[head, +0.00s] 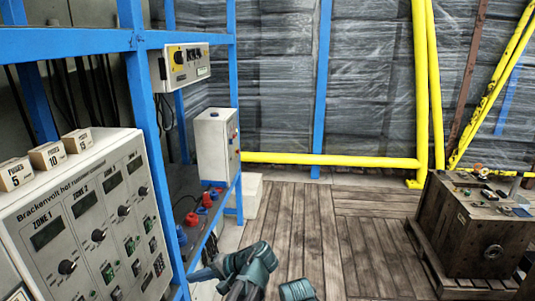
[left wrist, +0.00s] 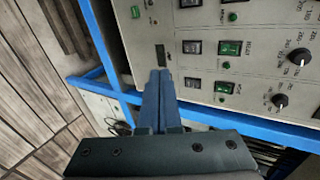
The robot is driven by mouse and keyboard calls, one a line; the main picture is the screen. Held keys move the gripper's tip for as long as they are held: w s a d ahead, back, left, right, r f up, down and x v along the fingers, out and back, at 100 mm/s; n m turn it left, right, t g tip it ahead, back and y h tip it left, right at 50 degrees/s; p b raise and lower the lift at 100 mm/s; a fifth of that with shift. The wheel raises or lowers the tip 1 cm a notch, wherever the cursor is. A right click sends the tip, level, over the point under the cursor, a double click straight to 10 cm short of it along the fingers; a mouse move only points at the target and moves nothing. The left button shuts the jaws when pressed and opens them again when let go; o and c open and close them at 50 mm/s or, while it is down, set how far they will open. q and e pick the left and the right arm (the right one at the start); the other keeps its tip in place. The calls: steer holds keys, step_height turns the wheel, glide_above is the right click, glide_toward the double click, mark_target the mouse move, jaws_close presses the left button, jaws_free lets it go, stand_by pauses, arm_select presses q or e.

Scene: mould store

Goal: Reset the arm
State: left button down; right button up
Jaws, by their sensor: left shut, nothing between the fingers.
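My left gripper (head: 203,274) is low in the middle of the head view, beside the blue frame at the right edge of the control panel (head: 98,225). Its dark teal wrist housing shows there, with the fingers pointing left. In the left wrist view the two blue-grey fingers (left wrist: 158,90) lie together, shut and empty. They point toward the panel face with its green switches and black knobs; I cannot tell whether they touch it. Another teal part of mine shows at the bottom edge of the head view. My right gripper is not in view.
A blue frame (head: 148,150) stands close to the left arm. Several small wooden blocks (head: 47,155) sit on the panel's top. A white box (head: 213,145) stands behind. A wooden crate (head: 480,225) is at right. The plank floor (head: 330,225) between is clear.

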arm_select(q)
steer(key=s+d+f+h, duration=0.3)
steer(key=s+d, duration=0.1)
steer(key=d, duration=0.1)
steer(key=s+d+f+m+g+h+p, duration=0.1)
steer(key=s+d+f+h, duration=0.2)
steer(key=d, duration=0.3)
steer(key=s+d+f+m+h, duration=0.1)
steer(key=s+d+f+h, duration=0.1)
steer(key=s+d+h, duration=0.2)
steer(key=shift+s+d+f+h+p, duration=0.4)
steer(key=shift+s+d, duration=0.65)
steer(key=shift+d, duration=0.2)
